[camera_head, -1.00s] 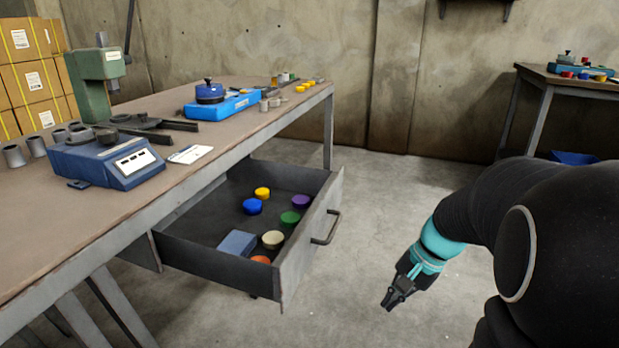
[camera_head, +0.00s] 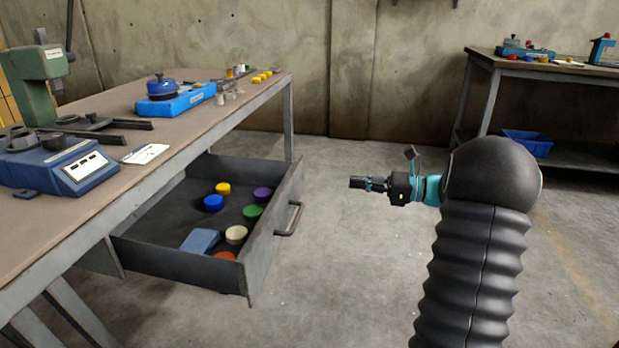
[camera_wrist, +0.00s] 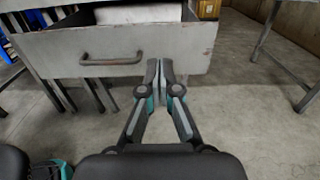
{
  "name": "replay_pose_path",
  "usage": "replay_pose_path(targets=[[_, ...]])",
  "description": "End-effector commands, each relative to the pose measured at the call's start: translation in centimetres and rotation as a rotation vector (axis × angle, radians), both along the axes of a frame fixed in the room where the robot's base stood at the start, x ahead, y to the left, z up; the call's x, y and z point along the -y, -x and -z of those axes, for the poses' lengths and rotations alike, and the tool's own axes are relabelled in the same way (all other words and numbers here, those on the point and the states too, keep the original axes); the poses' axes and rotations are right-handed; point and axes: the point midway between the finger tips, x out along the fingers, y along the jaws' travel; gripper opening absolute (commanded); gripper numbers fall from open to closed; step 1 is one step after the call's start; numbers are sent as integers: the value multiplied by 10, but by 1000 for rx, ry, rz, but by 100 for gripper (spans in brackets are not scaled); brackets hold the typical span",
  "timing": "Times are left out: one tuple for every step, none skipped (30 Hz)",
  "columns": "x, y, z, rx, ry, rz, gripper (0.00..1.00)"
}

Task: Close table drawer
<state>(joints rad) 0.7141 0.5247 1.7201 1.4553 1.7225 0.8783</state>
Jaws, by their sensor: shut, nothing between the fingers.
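The grey table drawer (camera_head: 270,235) is pulled well out from under the workbench (camera_head: 215,140) in the head view. Its handle (camera_head: 290,219) is on the front panel, facing right. Several coloured round pieces and a blue-grey block (camera_head: 200,241) lie inside. My gripper (camera_head: 352,183) is to the right of the drawer, apart from it, pointing left toward the front panel. In the wrist view the drawer front (camera_wrist: 110,50) is ahead, with its handle (camera_wrist: 111,59) left of my fingers (camera_wrist: 160,64). The fingers are shut and empty, in front of the panel's right part.
A second table (camera_head: 540,70) with a blue bin (camera_head: 528,143) below stands at the back right. On the workbench are a blue scale (camera_head: 60,165), a green press (camera_head: 35,85) and a blue device (camera_head: 172,100). The concrete floor between the tables is clear.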

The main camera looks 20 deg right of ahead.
Motion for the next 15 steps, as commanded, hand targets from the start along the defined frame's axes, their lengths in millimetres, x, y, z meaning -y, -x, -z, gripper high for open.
replay_pose_path(targets=[[-2,-1,0,-9,-4,-1,0],[-4,-2,0,-11,-5,-1,0],[-6,-3,0,-12,-5,-2,0],[-9,-5,0,-12,-5,-2,0],[-12,-6,0,-11,-4,-3,0],[-17,-9,0,-12,-3,-3,0],[-22,-11,0,-12,-2,-4,0],[-26,-14,0,-12,-2,-4,0],[-32,-17,1,-11,-3,-4,0],[-38,-20,1,-12,-3,-4,0],[-42,-23,1,-12,-2,-4,0],[-49,-27,1,-12,-2,-5,0],[-54,-30,1,-12,-2,-5,0],[-59,-33,1,-12,-2,-4,0],[-65,-36,1,-12,-2,-4,0]])
